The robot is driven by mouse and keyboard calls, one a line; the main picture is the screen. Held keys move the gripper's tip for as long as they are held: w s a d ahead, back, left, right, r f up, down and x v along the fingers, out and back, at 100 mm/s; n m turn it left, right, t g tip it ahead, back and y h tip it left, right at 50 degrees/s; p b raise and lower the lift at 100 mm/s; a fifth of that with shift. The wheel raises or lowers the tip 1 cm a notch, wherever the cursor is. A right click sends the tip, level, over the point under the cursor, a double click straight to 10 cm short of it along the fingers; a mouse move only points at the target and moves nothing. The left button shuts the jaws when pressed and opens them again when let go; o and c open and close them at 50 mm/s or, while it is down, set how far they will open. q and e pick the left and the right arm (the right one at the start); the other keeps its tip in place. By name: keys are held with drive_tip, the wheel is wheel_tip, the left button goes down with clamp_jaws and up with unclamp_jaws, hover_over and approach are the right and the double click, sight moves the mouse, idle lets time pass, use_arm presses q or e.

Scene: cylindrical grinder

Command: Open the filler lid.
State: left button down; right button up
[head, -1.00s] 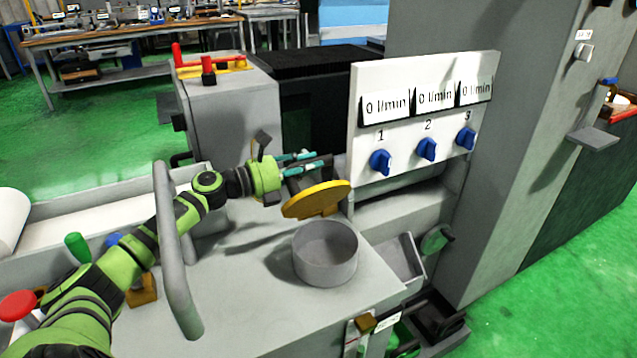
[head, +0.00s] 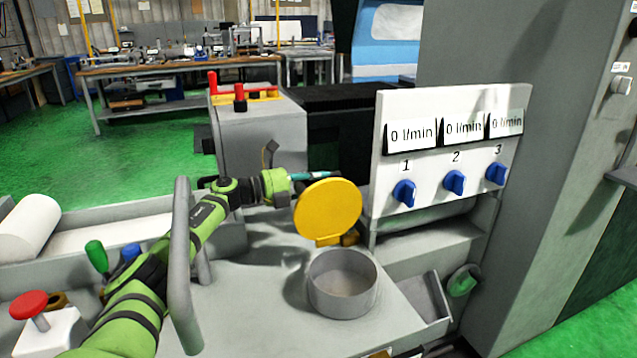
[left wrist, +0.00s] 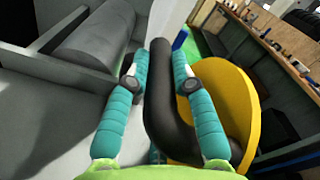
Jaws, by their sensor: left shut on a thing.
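The yellow round filler lid (head: 328,208) stands steeply raised on its hinge at the back of the grey round filler neck (head: 342,300). The neck's mouth is uncovered. My left gripper (head: 312,177) is behind the lid's upper left edge, partly hidden by it. In the left wrist view, the teal fingers of my left gripper (left wrist: 160,62) are shut on the black curved handle (left wrist: 168,120) of the lid, which shows there as a yellow disc (left wrist: 240,105). My right gripper is not in view.
A white panel (head: 440,205) with several blue knobs stands close to the right of the lid. A grey curved rail (head: 182,260) rises beside my left arm. A red push button (head: 28,305) and a green knob (head: 95,254) are at the lower left.

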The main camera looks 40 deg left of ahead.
use_arm(q)
drive_tip(key=shift+r, duration=0.2)
drive_tip(key=c, duration=1)
unclamp_jaws()
drive_tip(key=shift+c, duration=0.2)
drive_tip(key=shift+s, duration=0.1)
drive_tip(key=shift+f, duration=0.1)
